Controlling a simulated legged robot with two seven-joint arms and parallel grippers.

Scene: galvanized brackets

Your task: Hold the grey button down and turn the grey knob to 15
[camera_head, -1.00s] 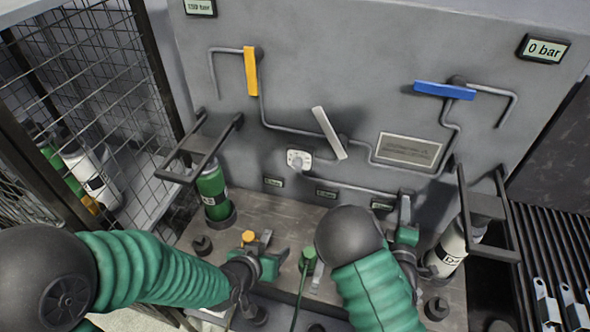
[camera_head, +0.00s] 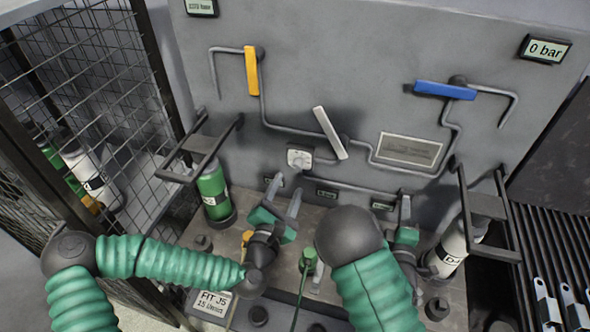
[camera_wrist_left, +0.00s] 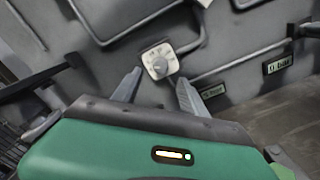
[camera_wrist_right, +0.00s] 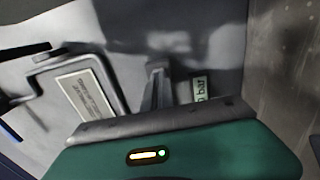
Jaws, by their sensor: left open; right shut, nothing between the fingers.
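The grey knob (camera_head: 299,158) sits on a pale dial plate on the grey panel. It also shows in the left wrist view (camera_wrist_left: 159,66), but its setting is too small to read. My left gripper (camera_head: 286,190) is open and empty, just below the knob. Its two fingers (camera_wrist_left: 160,80) point at the knob's plate and appear apart from it. My right gripper (camera_head: 404,203) is shut with nothing between its fingers, its tips close to the panel at the lower right. I cannot make out the grey button; whether the right fingertips hide or touch it, I cannot tell.
Pipes cross the panel, with yellow (camera_head: 252,71), white (camera_head: 330,133) and blue (camera_head: 444,90) levers. A display (camera_head: 543,49) reads 0 bar. A mesh cage (camera_head: 85,80) stands at left.

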